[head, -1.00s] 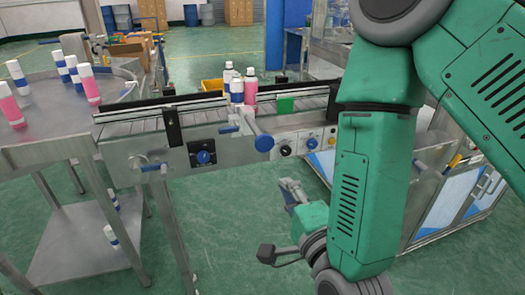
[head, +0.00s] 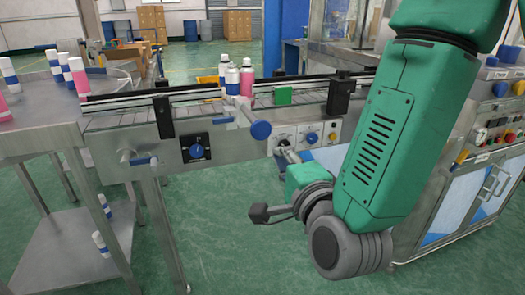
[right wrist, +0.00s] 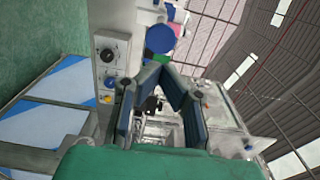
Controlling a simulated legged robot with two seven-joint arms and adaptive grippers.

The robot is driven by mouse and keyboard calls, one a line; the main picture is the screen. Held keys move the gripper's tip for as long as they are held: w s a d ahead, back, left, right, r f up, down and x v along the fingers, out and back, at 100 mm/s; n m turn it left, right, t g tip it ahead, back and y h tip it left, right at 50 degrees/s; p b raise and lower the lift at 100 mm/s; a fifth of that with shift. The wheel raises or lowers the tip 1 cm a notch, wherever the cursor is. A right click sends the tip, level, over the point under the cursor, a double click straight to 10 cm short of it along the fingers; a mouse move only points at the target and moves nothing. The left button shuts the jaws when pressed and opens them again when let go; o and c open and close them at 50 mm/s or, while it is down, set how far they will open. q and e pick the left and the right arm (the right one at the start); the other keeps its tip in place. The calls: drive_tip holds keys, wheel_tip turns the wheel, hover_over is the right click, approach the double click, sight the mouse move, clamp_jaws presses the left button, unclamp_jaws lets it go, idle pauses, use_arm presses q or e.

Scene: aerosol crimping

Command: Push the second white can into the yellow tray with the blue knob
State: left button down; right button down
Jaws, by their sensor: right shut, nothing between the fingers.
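In the head view a white can with a blue band (head: 232,82) stands on the conveyor, touching or close to a pink can (head: 247,83). Another white-topped can (head: 223,63) stands behind them. A yellow tray (head: 206,79) shows partly behind the conveyor, mostly hidden. The blue knob (head: 261,130) sits at the end of a rod on the conveyor's front; it also shows in the right wrist view (right wrist: 160,39). My right gripper (head: 291,155) is shut and empty, below and right of the knob, apart from it. Its fingers fill the wrist view's middle (right wrist: 162,78). My left gripper is out of view.
The conveyor (head: 130,112) has rails, black posts and a green block (head: 283,96). A control panel (head: 300,138) lies close behind my right gripper. A steel table (head: 30,105) with several cans stands at left. A cabinet (head: 470,205) stands at right.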

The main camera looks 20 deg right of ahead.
sight(265, 131)
drive_tip(key=w, duration=0.3)
drive_tip(key=w+b, duration=0.1)
drive_tip(key=w, duration=0.1)
drive_tip(key=w+b, duration=0.1)
drive_tip(key=w, duration=0.2)
drive_tip(key=shift+w+a, duration=0.3)
drive_tip(key=shift+w, duration=0.05)
drive_tip(key=shift+w+d, duration=0.2)
drive_tip(key=shift+w, duration=0.1)
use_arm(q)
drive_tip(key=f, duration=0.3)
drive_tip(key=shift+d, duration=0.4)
use_arm(e)
drive_tip(key=shift+d, duration=0.35)
drive_tip(key=shift+w, duration=0.1)
